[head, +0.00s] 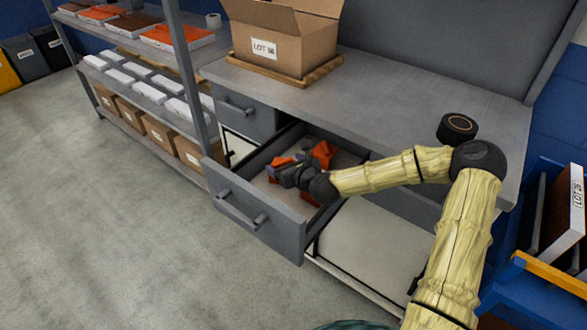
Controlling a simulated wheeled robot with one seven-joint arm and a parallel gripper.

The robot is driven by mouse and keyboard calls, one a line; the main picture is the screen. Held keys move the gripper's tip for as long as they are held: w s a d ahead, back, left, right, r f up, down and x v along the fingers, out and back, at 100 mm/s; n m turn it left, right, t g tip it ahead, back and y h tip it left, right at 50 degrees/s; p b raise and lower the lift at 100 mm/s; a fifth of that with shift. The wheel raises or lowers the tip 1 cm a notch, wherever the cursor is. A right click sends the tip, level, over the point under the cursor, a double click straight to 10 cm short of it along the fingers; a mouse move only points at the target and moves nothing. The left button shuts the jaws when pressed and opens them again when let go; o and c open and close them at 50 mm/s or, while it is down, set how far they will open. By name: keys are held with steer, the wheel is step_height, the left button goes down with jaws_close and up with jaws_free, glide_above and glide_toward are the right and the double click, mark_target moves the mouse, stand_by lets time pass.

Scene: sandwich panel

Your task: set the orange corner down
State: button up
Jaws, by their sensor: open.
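My gripper (283,171) is down inside the open drawer (256,207), reaching in from the right, with its jaws open. Orange corners lie in the drawer around it. One orange corner (280,162) shows at the fingers, and I cannot tell whether it touches them. A larger orange piece (323,153) stands behind the gripper toward the back. Another bit of orange (308,196) shows below the wrist, partly hidden by it. My gripper and wrist hide part of the drawer floor.
The drawer's front and side walls stand close around my gripper. A closed drawer (246,115) is above left. Shelves (190,75) stand left; a blue rack (530,285) stands right.

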steer(key=p+v, duration=0.1)
steer(key=v, duration=1.1)
steer(key=shift+f, duration=0.1)
stand_by(1.0)
